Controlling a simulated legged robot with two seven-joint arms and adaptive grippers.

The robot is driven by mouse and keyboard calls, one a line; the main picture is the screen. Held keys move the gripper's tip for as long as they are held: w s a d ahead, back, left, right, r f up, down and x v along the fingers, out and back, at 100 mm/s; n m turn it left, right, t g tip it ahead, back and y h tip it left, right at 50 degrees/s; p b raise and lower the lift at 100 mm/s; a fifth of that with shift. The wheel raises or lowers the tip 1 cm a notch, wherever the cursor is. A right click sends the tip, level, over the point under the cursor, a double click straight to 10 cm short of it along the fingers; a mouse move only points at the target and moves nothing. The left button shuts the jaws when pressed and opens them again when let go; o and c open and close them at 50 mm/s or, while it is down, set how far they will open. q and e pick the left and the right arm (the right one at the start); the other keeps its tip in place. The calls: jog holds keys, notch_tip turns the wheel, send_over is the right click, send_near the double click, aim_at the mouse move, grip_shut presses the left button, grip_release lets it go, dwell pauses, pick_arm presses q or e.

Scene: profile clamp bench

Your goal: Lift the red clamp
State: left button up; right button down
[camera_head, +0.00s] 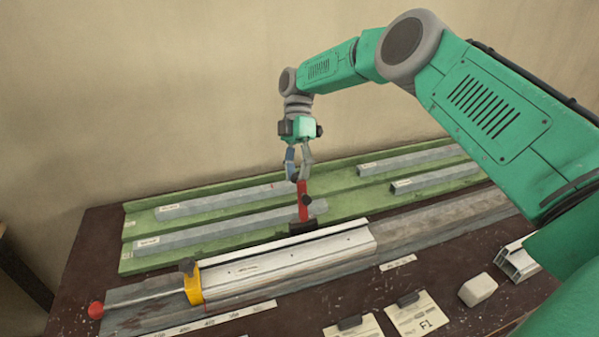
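The red clamp (303,204) stands upright behind the silver profile (290,257), in the middle of the head view. It has a red handle and a dark foot, which is close to the profile's back edge; I cannot tell whether the foot touches anything. My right gripper (298,177) points down from above, with its fingertips at the top of the red handle. The tips are close together, but whether they press on the handle is too small to tell. My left gripper is not in view.
A green tray (128,262) with several grey bars lies behind. A yellow stop (193,285) and red knob (96,310) are at the profile's left. A white block (477,290), a profile offcut (517,261) and paper tags (417,315) lie in front. My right arm covers the right side.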

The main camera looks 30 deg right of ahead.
jog(key=c, duration=1.3)
grip_release()
jog(key=shift+s+a+f, duration=0.1)
jog(key=shift+s+f, duration=0.05)
jog(key=shift+f, duration=0.35)
jog(key=shift+s+a+f, duration=0.1)
jog(key=shift+f, duration=0.4)
jog(key=shift+o, duration=0.2)
jog(key=shift+w+f, duration=0.1)
jog(key=shift+w, duration=0.1)
jog(key=shift+a, duration=0.1)
jog(key=shift+s+r, duration=0.1)
jog(key=shift+r, duration=0.1)
jog(key=v, duration=0.8)
jog(key=shift+f, duration=0.15)
